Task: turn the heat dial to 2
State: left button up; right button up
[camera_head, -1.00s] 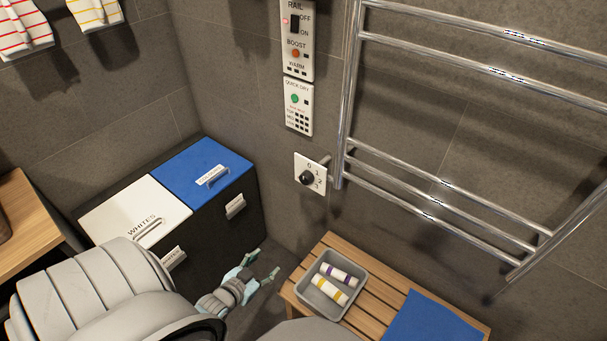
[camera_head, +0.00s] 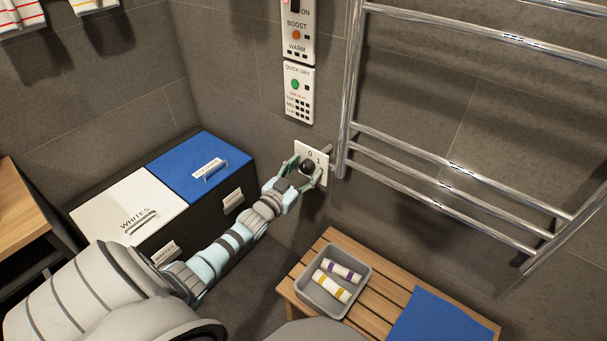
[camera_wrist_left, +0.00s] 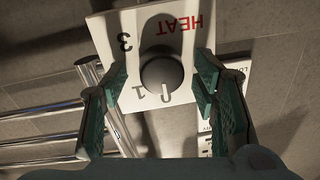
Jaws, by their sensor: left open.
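The heat dial is a round black knob (camera_head: 308,166) on a white wall plate (camera_head: 320,152) left of the towel rail. In the left wrist view the knob (camera_wrist_left: 161,71) shows close up, with HEAT upside down on its plate. Its pale mark points down, beside the 1; a 3 shows at upper left. The 2 is not clearly visible. My left gripper (camera_head: 304,172) is open at the plate, with one finger on each side of the knob. In the wrist view gaps show between fingers and knob. My right gripper is not in view.
The chrome towel rail (camera_head: 348,95) stands close right of the dial. A quick-dry panel (camera_head: 299,92) is above it. A laundry chest with a blue lid (camera_head: 180,168) stands left. Below is a wooden bench (camera_head: 381,300) with a grey tray (camera_head: 318,302) and blue cloth (camera_head: 440,318).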

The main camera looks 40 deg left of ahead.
pick_arm(q)
jog(key=c, duration=1.2)
jog(key=shift+o, duration=0.2)
jog(key=shift+m, duration=0.4)
jog(key=m, duration=0.2)
jog(key=shift+m, duration=0.4)
jog(key=m, duration=0.4)
jog(key=shift+f+m+t, duration=0.15)
jog(key=shift+m+t, duration=0.15)
jog(key=m, duration=0.4)
jog(key=shift+f+m+h, duration=0.1)
jog(key=shift+m+h, duration=0.2)
jog(key=shift+m, duration=0.1)
jog(key=m+b, duration=0.1)
jog(key=m, duration=0.4)
jog(key=shift+h, duration=0.3)
jog(key=shift+m, duration=0.4)
